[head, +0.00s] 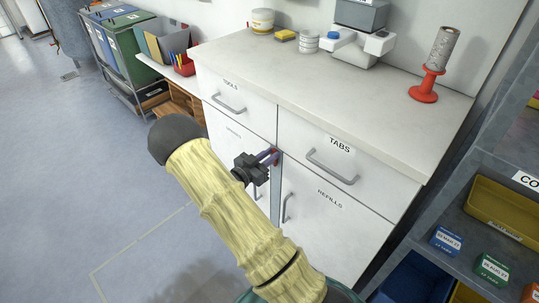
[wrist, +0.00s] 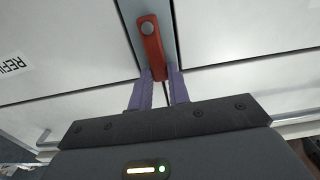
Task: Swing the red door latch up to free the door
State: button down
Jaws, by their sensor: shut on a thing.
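The red door latch (wrist: 151,42) shows in the wrist view as a short bar with a round grey pivot near one end. It lies along the grey strip between two white cabinet fronts, slightly tilted. My gripper (wrist: 161,72) has its two purple fingers closed on either side of the latch's free end. The white door labelled REFILLS (head: 322,225) is closed, right of the gripper.
The drawers labelled TABS (head: 325,150) and TOOLS (head: 235,92) are shut above the doors. Bar handles (head: 286,207) stick out from the fronts. A grey shelf (head: 500,170) with bins and boxes stands at right. The floor (head: 100,180) at left is clear.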

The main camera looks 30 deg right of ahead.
jog(key=c, duration=1.3)
grip_release()
jog(key=shift+a, duration=0.15)
jog(key=p+v, duration=0.2)
jog(key=v, duration=1.5)
jog(key=shift+s+a, duration=0.1)
